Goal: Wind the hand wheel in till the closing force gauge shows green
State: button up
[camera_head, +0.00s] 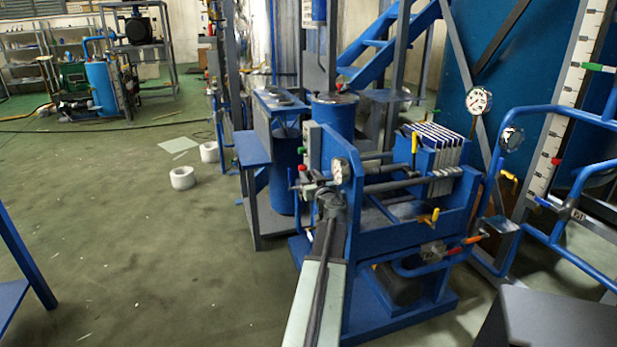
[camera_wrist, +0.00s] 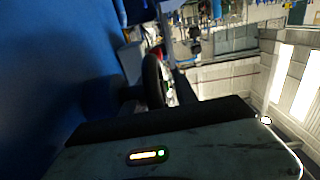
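A blue press frame (camera_head: 400,240) with a pack of white-edged plates (camera_head: 435,140) stands right of centre in the head view. My arm reaches up to its near left end. My gripper (camera_head: 329,198) is there, small and dark against the frame. A dark round rim, likely the hand wheel (camera_wrist: 153,80), shows nearly edge-on in the wrist view, in front of my gripper. I cannot tell whether the fingers touch or close on it. A small round pale dial (camera_head: 340,172) sits just above my gripper; its reading and colours are too small to tell.
A white-faced gauge (camera_head: 478,100) and a darker one (camera_head: 512,138) stand to the right. Blue pipe rails (camera_head: 575,190) are at the far right. A blue-topped stand (camera_head: 251,148) is left of the press. White rolls (camera_head: 183,178) lie on the open floor.

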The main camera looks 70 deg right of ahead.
grip_shut()
jog(key=shift+f+b, duration=0.2)
jog(key=shift+b, duration=0.4)
jog(key=shift+r+h, duration=0.3)
jog(key=shift+r, duration=0.05)
grip_release()
jog(key=v, duration=0.8)
jog(key=shift+f+b, duration=0.15)
jog(key=shift+b, duration=0.3)
